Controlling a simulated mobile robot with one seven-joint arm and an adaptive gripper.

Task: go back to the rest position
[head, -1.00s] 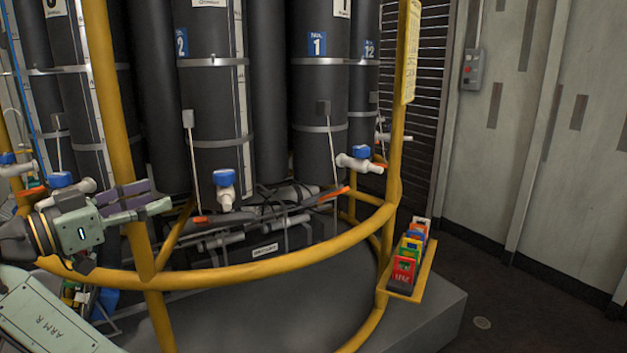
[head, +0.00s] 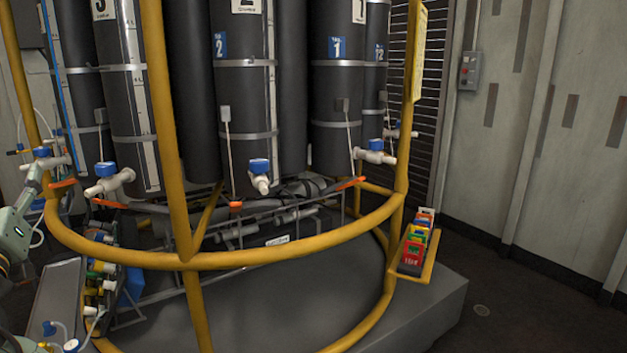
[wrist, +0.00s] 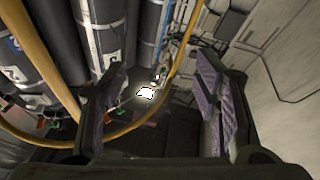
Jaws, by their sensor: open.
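My gripper (wrist: 160,108) shows in the wrist view with its two purple-padded fingers wide apart and nothing between them. Beyond the fingers are dark cylinders and a yellow rail. In the head view only a pale green part of my arm shows at the left edge. The fingertips cannot be made out there.
A curved yellow rail (head: 290,255) stands in front of dark numbered cylinders (head: 240,110) with blue-handled valves (head: 260,166). A small yellow shelf (head: 427,268) on the right holds several coloured tags (head: 414,245). Dark floor lies open at the right, below the pale wall panels (head: 520,120).

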